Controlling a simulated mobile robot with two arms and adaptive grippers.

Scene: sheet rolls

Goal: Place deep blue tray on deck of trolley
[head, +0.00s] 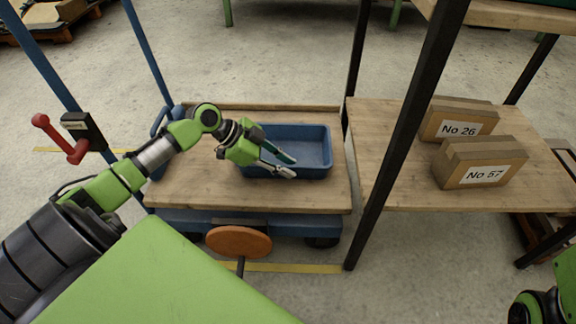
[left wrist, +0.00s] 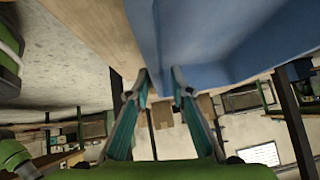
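The deep blue tray (head: 314,148) is an open rectangular bin. In the head view it appears to rest level on the wooden deck (head: 200,185) of the blue-framed trolley, toward the deck's right side. My left gripper (head: 294,167) is over the near left part of the tray, its two fingers apart and partly covering the near rim. In the left wrist view the fingers (left wrist: 160,76) are spread with a gap between them, and the tray's blue wall (left wrist: 210,40) fills the upper right. Whether a finger touches the rim I cannot tell. My right gripper is not visible.
Right of the trolley stands a dark-posted rack with a wooden shelf (head: 400,195) holding boxes marked No 26 (head: 458,122) and No 57 (head: 482,165). A red lever (head: 60,138) is at left. An orange-brown disc (head: 238,242) stands before the trolley. The deck's left part is bare.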

